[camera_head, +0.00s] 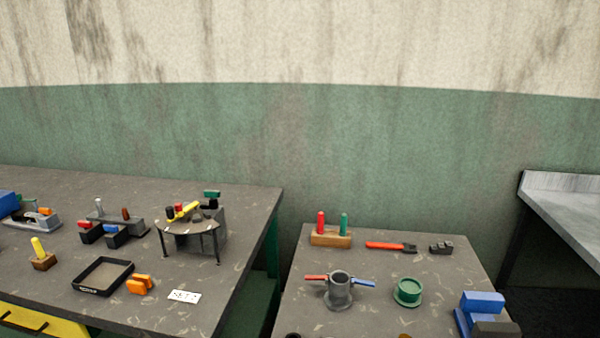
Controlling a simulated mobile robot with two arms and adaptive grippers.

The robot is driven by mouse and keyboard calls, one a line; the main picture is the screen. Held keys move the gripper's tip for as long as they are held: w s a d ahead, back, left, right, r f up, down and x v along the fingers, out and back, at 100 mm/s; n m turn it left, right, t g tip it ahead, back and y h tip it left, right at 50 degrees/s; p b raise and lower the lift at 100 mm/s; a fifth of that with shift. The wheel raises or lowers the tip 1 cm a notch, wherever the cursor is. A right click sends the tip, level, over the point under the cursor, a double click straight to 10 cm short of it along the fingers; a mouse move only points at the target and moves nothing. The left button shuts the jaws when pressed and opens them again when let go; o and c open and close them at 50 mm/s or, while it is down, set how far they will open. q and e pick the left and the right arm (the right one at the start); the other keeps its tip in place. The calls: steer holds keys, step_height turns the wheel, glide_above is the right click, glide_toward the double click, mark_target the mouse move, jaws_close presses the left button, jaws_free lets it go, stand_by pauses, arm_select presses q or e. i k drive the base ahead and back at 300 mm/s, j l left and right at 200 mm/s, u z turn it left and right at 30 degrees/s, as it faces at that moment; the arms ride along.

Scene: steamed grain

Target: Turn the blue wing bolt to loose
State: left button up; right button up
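A grey upright cylinder (340,286) with a round base stands on the right-hand table. A blue handle-like piece (363,283) sticks out from its right side and looks like the blue wing bolt. A red piece (316,277) sticks out from its left side. Both lie roughly level. They are too small to tell whether the bolt is tight or loose. Neither of my grippers is in view.
The right-hand table (300,265) also holds a green round part (407,290), a wooden block (330,238) with red and green pegs, a red-handled brush (390,246) and a blue block (482,302). The left table (200,325) holds a black tray (103,291). A gap separates both tables.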

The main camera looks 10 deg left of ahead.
mark_target(112, 229)
steer(key=u, duration=1.55)
steer(key=i+j+z, duration=0.4)
steer(key=j+z, duration=0.25)
steer(key=i+j+z, duration=0.15)
steer(key=z, duration=0.15)
steer(key=j+z, duration=0.3)
steer(key=j, duration=0.15)
steer(key=i, duration=0.05)
